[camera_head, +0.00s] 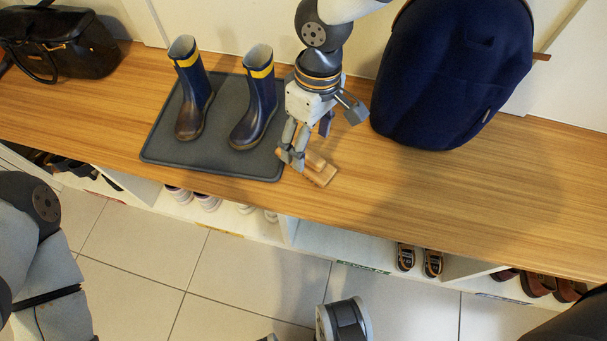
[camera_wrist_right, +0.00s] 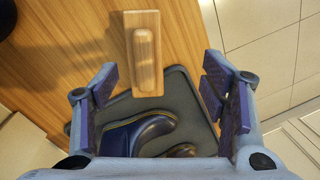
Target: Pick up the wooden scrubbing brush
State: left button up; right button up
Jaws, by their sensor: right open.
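The wooden scrubbing brush (camera_head: 321,174) is a pale block with a raised grip. It lies on the wooden bench top, just right of the front right corner of the grey mat. My right gripper (camera_head: 308,147) points down at it, and its fingers hide part of the brush. In the right wrist view the brush (camera_wrist_right: 144,50) shows whole at the top, ahead of and between the spread fingers (camera_wrist_right: 160,85). The right gripper is open and empty. I cannot tell its exact height above the brush. My left arm shows at the left edge, with its gripper out of view.
Blue rain boots (camera_head: 257,100) with yellow bands stand on the grey mat (camera_head: 160,150). A navy backpack (camera_head: 455,70) leans at the back right and a dark bag (camera_head: 75,50) sits far left. Shoes (camera_head: 418,260) fill cubbies below. The bench (camera_head: 480,195) is clear at front right.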

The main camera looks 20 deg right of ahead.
aim_at(320, 172)
jog(key=shift+w+d+r+t, duration=0.15)
jog(key=shift+w+r, duration=0.15)
jog(key=shift+w, duration=0.2)
jog(key=shift+w+d+r+t, duration=0.15)
jog(key=shift+w+r, duration=0.15)
jog(key=shift+w, duration=0.2)
jog(key=shift+w+f, duration=0.25)
jog(key=shift+h, duration=0.3)
jog(key=f+b, duration=0.1)
jog(key=f, duration=0.6)
jog(key=f+b, duration=0.1)
jog(key=f, duration=0.3)
jog(key=shift+s+a+b, duration=0.3)
jog(key=shift+a+b, duration=0.05)
pick_arm(q)
jog(key=x, duration=0.3)
jog(key=shift+d+f, duration=0.1)
jog(key=shift+d, duration=0.05)
pick_arm(e)
jog(key=c, duration=1.5)
jog(key=shift+o, duration=0.2)
jog(key=shift+r, duration=0.1)
